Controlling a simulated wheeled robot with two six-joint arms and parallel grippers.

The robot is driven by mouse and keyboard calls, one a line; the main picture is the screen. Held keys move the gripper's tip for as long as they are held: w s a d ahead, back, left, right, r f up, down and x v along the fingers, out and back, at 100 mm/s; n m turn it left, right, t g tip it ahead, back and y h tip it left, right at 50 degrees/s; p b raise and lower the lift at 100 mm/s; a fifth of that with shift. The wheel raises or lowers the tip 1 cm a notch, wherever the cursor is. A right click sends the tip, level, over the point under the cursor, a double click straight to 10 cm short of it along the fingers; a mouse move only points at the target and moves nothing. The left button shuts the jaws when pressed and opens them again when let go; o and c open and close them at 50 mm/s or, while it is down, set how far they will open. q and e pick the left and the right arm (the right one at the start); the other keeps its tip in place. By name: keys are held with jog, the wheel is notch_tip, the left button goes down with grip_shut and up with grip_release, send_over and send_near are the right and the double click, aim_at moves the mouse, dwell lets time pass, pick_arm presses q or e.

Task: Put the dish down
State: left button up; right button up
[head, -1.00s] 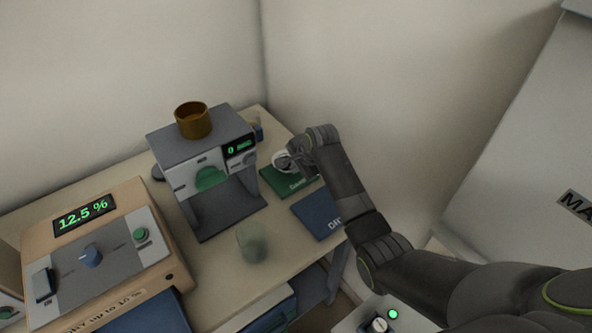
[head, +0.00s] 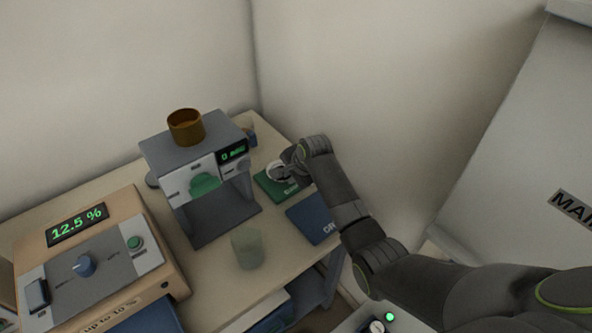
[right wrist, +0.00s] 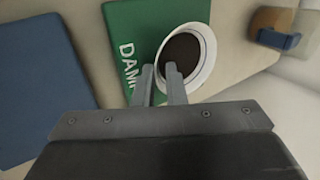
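A small white dish (head: 275,171) with dark brown contents is at the green mat (head: 268,188), whose lettering begins "DAM" in the right wrist view. My right gripper (head: 287,165) is at the dish's rim. In the right wrist view, its two fingers (right wrist: 160,76) straddle the near-left wall of the dish (right wrist: 208,52), one outside and one over the inside. The dish looks level and over the mat's corner part; whether its base touches the mat I cannot tell. My left gripper is not in view.
A blue mat (head: 313,219) lies beside the green one. A grey device (head: 190,155) with a brown pot (head: 186,127) on top stands left. A translucent beaker (head: 248,248) stands in front. A tan instrument (head: 150,265) reads 12.5 %. A wall is close behind.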

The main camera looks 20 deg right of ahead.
jog(key=v, duration=1.2)
jog(key=shift+f, duration=0.1)
